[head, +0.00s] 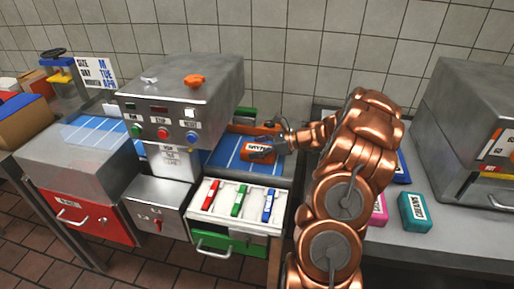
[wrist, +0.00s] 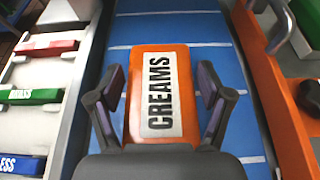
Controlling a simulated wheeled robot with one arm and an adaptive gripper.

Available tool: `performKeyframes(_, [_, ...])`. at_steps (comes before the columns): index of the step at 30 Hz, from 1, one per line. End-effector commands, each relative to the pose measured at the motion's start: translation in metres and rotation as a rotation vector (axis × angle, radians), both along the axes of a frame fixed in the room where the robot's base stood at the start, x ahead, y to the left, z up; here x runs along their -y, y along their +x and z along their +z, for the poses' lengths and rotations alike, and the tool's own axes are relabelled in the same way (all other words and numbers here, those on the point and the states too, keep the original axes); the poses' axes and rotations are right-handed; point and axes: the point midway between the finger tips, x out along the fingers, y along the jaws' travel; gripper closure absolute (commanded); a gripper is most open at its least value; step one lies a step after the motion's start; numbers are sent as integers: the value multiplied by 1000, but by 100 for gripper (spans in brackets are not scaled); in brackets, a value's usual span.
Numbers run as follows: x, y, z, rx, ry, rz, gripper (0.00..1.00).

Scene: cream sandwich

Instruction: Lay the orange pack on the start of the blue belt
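The orange pack (head: 259,153) with a white label lies on the blue belt (head: 226,153), right of the grey machine's post. My gripper (head: 275,141) is at the pack from the right. In the wrist view the fingers of my gripper (wrist: 161,84) stand open on both sides of the pack, with narrow strips of belt showing between. The pack's underside is hidden.
A grey machine (head: 185,95) with buttons stands over the belt. An orange rail (wrist: 270,90) edges the belt's right side. Teal (head: 415,212) and pink (head: 379,210) packs lie on the right counter.

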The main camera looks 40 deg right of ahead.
Motion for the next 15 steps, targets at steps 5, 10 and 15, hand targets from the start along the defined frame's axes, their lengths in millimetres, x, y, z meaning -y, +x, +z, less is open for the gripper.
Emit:
performKeyframes(5, [0, 0, 0, 0, 0, 0, 1])
performKeyframes(10, [0, 0, 0, 0, 0, 0, 1])
performKeyframes(15, [1, -1, 0, 0, 0, 0, 1])
